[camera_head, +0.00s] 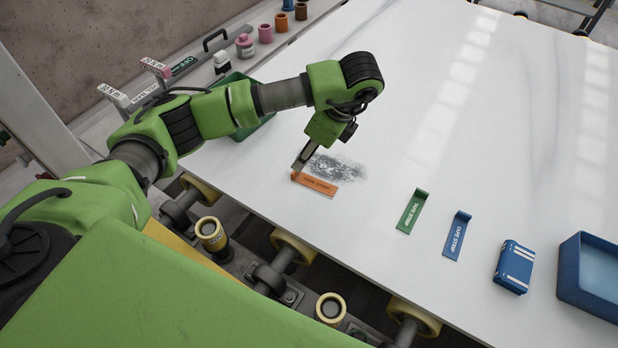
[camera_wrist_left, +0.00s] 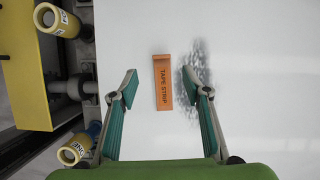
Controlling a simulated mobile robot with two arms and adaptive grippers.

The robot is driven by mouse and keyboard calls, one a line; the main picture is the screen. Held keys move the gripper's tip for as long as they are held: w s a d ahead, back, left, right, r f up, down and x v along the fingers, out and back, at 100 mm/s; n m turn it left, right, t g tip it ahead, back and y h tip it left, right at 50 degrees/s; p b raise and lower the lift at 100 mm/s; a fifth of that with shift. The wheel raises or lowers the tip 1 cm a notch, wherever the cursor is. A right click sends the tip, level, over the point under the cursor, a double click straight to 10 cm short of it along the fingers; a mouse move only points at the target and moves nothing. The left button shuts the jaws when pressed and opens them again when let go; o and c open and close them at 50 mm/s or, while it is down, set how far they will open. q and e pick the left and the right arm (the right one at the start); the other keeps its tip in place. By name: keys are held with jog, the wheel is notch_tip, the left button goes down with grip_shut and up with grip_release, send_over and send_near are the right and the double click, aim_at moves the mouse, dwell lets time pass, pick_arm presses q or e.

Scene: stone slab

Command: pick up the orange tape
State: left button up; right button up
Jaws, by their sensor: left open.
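The orange tape (camera_head: 318,185) is a flat strip marked "TAPE STRIP", lying on the white slab near its front edge. It also shows in the left wrist view (camera_wrist_left: 163,82), upright in the picture and a little beyond the fingertips. My left gripper (camera_head: 302,162) is above the slab at the tape's left end. In the left wrist view my left gripper (camera_wrist_left: 165,90) is open and empty, with one finger on each side of the tape and apart from it. My right gripper is not in view.
A dark grey smudge (camera_head: 338,168) marks the slab beside the tape. A green strip (camera_head: 411,212), a blue strip (camera_head: 457,236), a blue box (camera_head: 514,266) and a blue tray (camera_head: 569,272) are to the right. A green bin (camera_head: 241,128) sits behind my arm. Rollers (camera_head: 292,247) line the front edge.

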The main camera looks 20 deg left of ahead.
aim_at(297, 176)
pick_arm(q)
jog(key=x, duration=0.3)
jog(key=shift+r, duration=0.1)
jog(key=shift+w+a+f, duration=0.15)
jog(key=shift+f, duration=0.15)
jog(key=shift+a+f+p, duration=0.25)
jog(key=shift+f+p, duration=0.2)
jog(key=shift+p, duration=0.15)
jog(key=p+x, duration=0.1)
jog(key=x, duration=0.2)
jog(key=shift+a+f, duration=0.15)
jog(key=shift+f, duration=0.15)
jog(key=shift+a+f, duration=0.15)
jog(key=shift+f, duration=0.2)
jog(key=c, duration=0.9)
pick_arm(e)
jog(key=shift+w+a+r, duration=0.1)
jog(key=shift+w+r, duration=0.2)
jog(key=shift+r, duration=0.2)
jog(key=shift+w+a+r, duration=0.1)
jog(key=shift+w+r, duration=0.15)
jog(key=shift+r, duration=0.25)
